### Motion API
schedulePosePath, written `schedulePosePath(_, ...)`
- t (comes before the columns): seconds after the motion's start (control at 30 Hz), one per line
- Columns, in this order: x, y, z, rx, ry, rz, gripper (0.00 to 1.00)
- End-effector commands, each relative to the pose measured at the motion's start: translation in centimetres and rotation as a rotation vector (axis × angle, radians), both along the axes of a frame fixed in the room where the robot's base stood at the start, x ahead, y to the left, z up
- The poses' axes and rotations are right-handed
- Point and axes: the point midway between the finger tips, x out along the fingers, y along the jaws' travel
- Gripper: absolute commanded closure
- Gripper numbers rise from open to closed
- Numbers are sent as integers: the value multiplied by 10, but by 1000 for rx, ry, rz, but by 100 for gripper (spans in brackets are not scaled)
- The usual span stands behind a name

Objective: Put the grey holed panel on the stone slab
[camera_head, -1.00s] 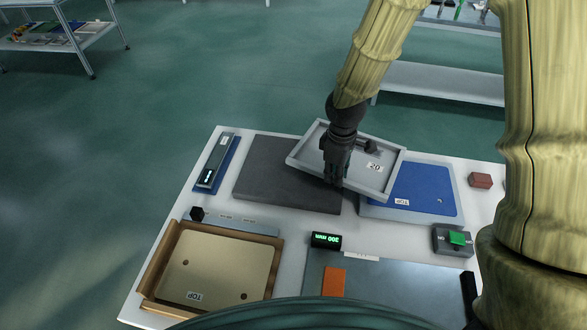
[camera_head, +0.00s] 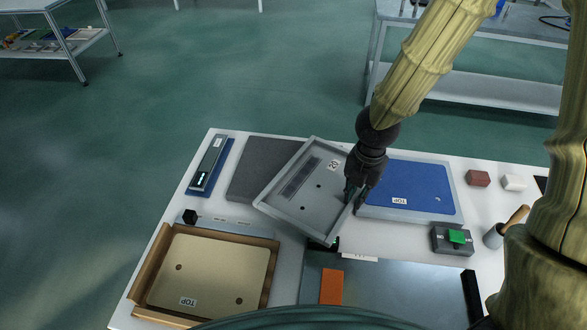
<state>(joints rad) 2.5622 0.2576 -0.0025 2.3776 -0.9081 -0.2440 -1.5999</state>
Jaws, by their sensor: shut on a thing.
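The grey holed panel (camera_head: 327,199) is a shallow tray-like plate with a raised rim, small holes, a slotted grille and a "20" label. My gripper (camera_head: 354,196) is shut on its right edge. The panel is tilted and turned, and appears held above the table. The dark stone slab (camera_head: 256,166) lies flat at the back left of the table. The panel covers the slab's right part in the head view. I cannot tell whether the panel touches the slab.
A blue plate in a grey frame (camera_head: 413,189) lies right of the panel. A tan panel marked TOP (camera_head: 212,272) sits in a wooden frame at front left. A slim device (camera_head: 208,166) lies left of the slab. A green-button box (camera_head: 454,239) stands at right.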

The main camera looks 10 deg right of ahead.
Motion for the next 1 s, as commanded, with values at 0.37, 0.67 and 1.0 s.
schedulePosePath(0.37, 61, 18, -3, 1, -2, 9, 100)
schedulePosePath(0.67, 117, 35, -9, 1, -2, 8, 100)
schedulePosePath(1.0, 151, 47, -14, 1, -2, 8, 100)
